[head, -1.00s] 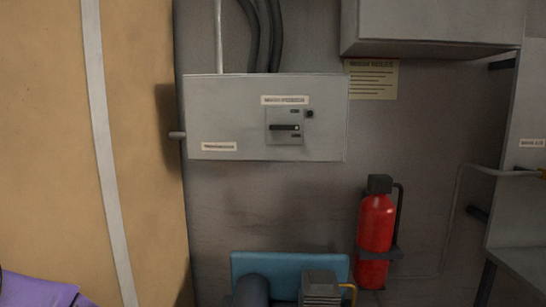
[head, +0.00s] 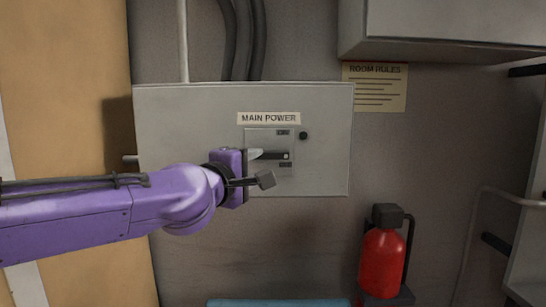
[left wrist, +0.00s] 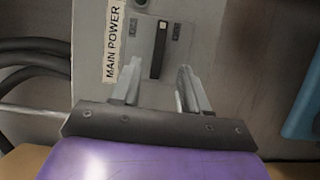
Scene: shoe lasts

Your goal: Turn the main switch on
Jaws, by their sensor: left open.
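The main switch (head: 277,155) is a dark horizontal lever on a small plate, set in a grey wall box (head: 190,110) labelled MAIN POWER. My left gripper (head: 261,167) is open at the switch plate, one finger above and one below the lever's line in the head view. It also shows in the left wrist view (left wrist: 158,72), with nothing held. Whether a finger touches the lever cannot be told. My right gripper is not in view.
Black cables (head: 245,40) run up from the box. A larger grey cabinet (head: 450,30) overhangs at upper right, above a room rules sign (head: 375,90). A red extinguisher (head: 382,262) hangs lower right.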

